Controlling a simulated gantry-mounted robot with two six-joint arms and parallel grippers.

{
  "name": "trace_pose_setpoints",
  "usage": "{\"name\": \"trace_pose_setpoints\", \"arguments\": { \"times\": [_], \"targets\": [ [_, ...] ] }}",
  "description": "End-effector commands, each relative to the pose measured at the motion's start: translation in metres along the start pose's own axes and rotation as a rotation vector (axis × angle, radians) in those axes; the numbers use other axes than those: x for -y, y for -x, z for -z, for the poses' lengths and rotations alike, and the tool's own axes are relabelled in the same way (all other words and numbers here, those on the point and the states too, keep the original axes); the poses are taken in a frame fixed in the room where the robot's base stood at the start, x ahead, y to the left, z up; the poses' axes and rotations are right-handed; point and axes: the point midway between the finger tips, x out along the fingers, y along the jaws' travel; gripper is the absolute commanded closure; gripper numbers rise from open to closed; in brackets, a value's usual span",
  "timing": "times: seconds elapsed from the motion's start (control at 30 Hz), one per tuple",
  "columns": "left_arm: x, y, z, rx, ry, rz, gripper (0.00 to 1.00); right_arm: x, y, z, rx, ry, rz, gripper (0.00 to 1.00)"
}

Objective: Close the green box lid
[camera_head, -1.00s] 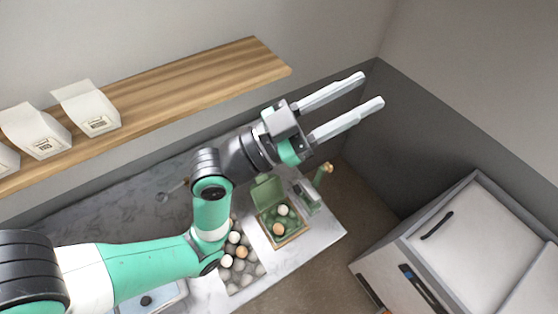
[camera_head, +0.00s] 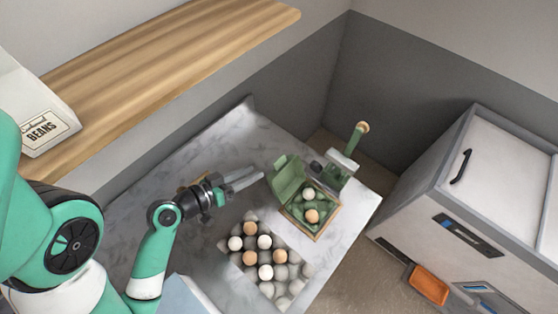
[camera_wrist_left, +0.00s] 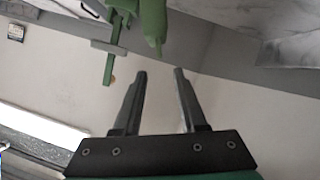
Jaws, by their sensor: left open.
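The green box (camera_head: 320,232) stands on the counter, with a white egg (camera_head: 308,194) and a brown egg (camera_head: 312,216) in its compartments. Its green lid (camera_head: 287,177) stands open on the left side. My left gripper (camera_head: 256,177) is open and empty, just left of the lid, with its fingers pointing towards it. It appears apart from the lid. In the left wrist view the two fingers (camera_wrist_left: 160,72) are spread with nothing between them. Green parts (camera_wrist_left: 152,18) show beyond them, but I cannot tell which object they belong to. My right gripper is out of view.
A grey egg tray (camera_head: 282,301) with white and brown eggs lies in front of the box. A green device with an upright handle (camera_head: 356,140) stands behind it. A wooden shelf (camera_head: 160,65) with a bag of beans (camera_head: 38,112) is at upper left. A white cabinet (camera_head: 500,165) stands right.

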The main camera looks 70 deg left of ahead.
Motion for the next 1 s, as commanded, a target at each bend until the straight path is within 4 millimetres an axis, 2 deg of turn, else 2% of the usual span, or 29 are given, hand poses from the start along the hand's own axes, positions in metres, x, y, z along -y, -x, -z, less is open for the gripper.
{"name": "trace_pose_setpoints", "arguments": {
  "times": [0.17,0.4,0.6,0.73,0.97,1.0],
  "targets": [
    [-0.002,-0.018,0.001,0.003,-0.005,-0.006,0.59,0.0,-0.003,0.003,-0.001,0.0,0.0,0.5],
    [-0.002,-0.072,0.002,0.0,-0.006,-0.007,0.59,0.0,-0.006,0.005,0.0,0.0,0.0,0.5],
    [-0.002,-0.106,0.001,0.0,-0.004,-0.004,0.59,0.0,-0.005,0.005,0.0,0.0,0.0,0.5],
    [-0.002,-0.114,0.001,-0.002,-0.003,-0.003,0.59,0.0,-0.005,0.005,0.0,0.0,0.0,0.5],
    [-0.001,-0.115,0.001,-0.001,-0.002,-0.002,0.59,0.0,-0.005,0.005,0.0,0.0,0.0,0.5],
    [-0.001,-0.115,0.001,-0.001,-0.002,-0.002,0.64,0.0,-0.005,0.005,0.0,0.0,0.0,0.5]
  ]
}}
